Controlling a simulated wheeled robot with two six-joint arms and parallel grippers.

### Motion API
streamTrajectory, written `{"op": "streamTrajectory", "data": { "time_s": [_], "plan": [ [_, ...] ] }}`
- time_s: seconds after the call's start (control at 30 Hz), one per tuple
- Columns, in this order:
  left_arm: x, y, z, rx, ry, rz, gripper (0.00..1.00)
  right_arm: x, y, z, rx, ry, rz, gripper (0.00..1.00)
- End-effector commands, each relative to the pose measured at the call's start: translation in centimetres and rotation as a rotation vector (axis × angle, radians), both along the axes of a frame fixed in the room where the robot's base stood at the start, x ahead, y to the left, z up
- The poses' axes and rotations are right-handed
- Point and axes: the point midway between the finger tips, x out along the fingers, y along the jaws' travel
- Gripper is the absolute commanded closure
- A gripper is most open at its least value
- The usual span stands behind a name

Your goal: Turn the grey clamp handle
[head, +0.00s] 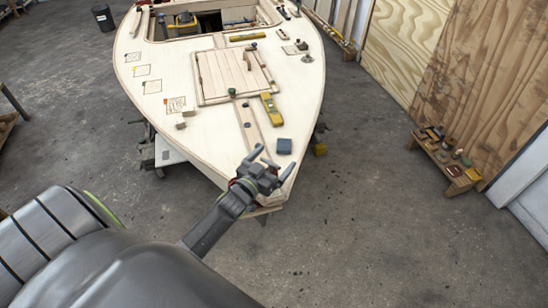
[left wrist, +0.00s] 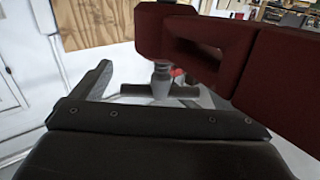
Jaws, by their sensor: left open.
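In the left wrist view a dark red clamp frame (left wrist: 210,42) fills the upper right, close to the camera. A grey clamp handle (left wrist: 146,90), a crosswise bar on a short upright spindle, sits below it, ahead of my left gripper. In the head view my left gripper (head: 272,160) is open at the near tip of the hull. Its left finger shows left of the handle in the wrist view; the clamp frame largely hides the right side. I cannot tell whether a finger touches the handle. In the head view my gripper mostly hides the clamp. My right gripper is not in view.
The pale plywood hull (head: 205,125) carries a hatch (head: 225,74), a yellow level (head: 271,109) and a blue-grey block (head: 284,146). A low wooden bench (head: 446,166) with small items stands at the right wall. The concrete floor between is clear.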

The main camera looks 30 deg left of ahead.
Motion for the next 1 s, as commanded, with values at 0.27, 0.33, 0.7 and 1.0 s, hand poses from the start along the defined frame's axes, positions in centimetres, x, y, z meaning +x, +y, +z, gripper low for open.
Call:
{"op": "streamTrajectory", "data": {
  "time_s": [0.27,0.33,0.7,1.0],
  "plan": [
    [0.6,0.0,0.0,-0.001,0.0,0.0,0.06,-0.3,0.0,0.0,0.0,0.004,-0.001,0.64],
    [0.6,0.0,0.0,-0.001,0.0,0.0,0.06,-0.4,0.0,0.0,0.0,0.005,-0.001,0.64],
    [0.6,0.0,0.0,0.0,0.0,0.0,0.49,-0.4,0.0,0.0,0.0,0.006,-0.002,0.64],
    [0.7,-0.1,-0.3,0.001,0.0,0.006,0.5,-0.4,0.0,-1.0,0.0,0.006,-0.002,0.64]
  ]
}}
